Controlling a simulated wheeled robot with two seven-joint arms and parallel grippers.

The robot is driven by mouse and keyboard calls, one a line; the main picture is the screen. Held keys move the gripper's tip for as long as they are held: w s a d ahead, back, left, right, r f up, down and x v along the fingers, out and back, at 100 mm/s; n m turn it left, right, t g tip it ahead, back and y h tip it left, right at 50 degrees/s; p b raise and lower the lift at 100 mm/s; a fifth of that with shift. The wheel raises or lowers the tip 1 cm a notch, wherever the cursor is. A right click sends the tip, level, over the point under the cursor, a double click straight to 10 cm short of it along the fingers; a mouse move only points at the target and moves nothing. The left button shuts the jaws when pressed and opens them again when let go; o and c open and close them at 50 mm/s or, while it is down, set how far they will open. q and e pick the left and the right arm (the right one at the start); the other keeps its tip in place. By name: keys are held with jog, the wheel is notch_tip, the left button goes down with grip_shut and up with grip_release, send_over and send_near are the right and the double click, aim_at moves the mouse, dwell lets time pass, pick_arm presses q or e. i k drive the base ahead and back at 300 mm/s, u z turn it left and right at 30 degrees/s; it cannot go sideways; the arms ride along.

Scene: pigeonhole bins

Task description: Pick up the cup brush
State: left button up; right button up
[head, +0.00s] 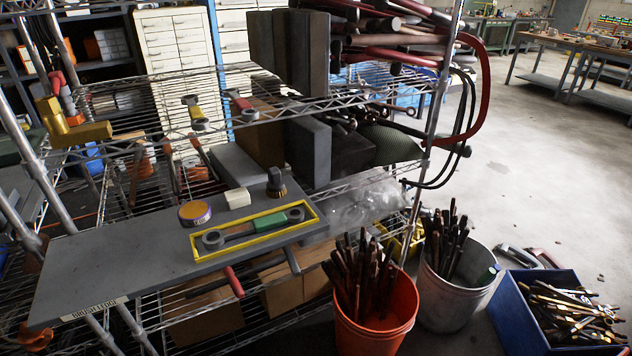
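What looks like the cup brush (276,185), a small upright piece with a dark top and a brownish lower part, stands on the grey ledge (120,255) in the head view. It is near the ledge's back right, just behind a yellow rectangular frame (207,257). It is small, so its details are hard to make out. Neither of my grippers shows in this view, and nothing is touching the brush.
A round tin (195,213) and a pale block (237,198) stand left of the brush. A green-handled tool (255,228) lies inside the yellow frame. Wire shelving rises behind. An orange bucket (375,325), a grey bucket (455,295) and a blue crate (510,320) stand at right.

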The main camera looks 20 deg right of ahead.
aim_at(275, 187)
jog(key=z, duration=1.2)
jog(key=i, duration=0.6)
jog(key=u, duration=1.05)
